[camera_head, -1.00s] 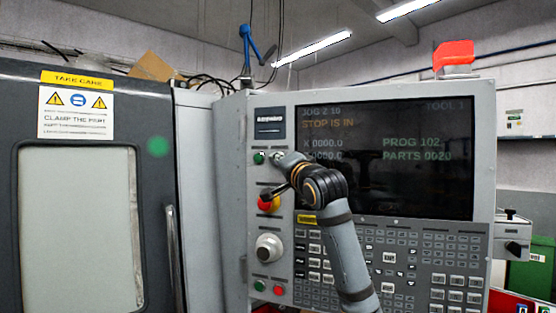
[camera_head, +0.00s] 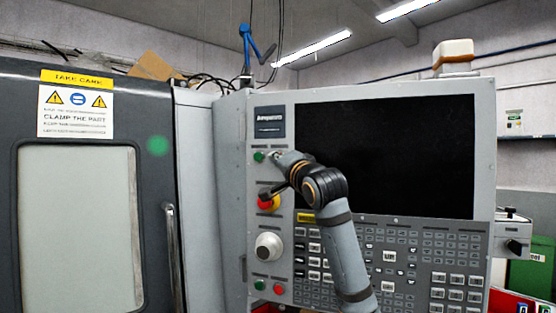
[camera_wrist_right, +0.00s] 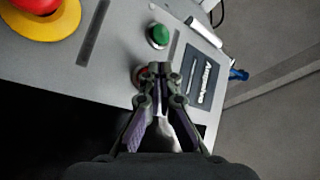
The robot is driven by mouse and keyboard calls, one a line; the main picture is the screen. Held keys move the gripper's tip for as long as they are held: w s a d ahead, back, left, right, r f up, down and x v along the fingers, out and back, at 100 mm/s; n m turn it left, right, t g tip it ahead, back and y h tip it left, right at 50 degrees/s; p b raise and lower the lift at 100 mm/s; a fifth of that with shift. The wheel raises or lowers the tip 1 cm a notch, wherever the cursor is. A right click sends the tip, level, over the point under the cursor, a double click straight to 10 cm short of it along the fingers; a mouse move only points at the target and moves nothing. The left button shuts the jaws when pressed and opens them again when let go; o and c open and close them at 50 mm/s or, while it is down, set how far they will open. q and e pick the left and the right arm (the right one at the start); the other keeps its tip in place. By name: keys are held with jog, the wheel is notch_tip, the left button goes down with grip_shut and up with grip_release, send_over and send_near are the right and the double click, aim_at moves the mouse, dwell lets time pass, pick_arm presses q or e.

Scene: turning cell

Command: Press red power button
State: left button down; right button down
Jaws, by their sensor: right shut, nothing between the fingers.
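The red power button (camera_wrist_right: 138,76) shows only as a sliver of its red rim in the right wrist view, mostly hidden behind my right fingertips. My right gripper (camera_wrist_right: 158,70) is shut and empty, its tips at the button; exact contact cannot be made out. In the head view the right gripper (camera_head: 277,155) is at the upper left of the control panel (camera_head: 285,100), just right of the green button (camera_head: 259,157), and covers the red one. The screen (camera_head: 400,150) is black. My left gripper is not in view.
A red emergency stop on a yellow base (camera_head: 268,202) sits just below my right gripper. A white knob (camera_head: 268,247) and small green and red buttons (camera_head: 278,289) are lower. The keypad (camera_head: 420,265) lies under the screen. The grey machine door (camera_head: 80,220) stands left.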

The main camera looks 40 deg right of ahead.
jog(key=shift+s+a, duration=0.1)
jog(key=shift+a, duration=0.1)
jog(key=s+a, duration=0.1)
jog(key=a, duration=0.1)
jog(key=s+a, duration=0.1)
jog(key=a, duration=0.1)
jog(key=shift+s, duration=0.4)
dwell(0.7)
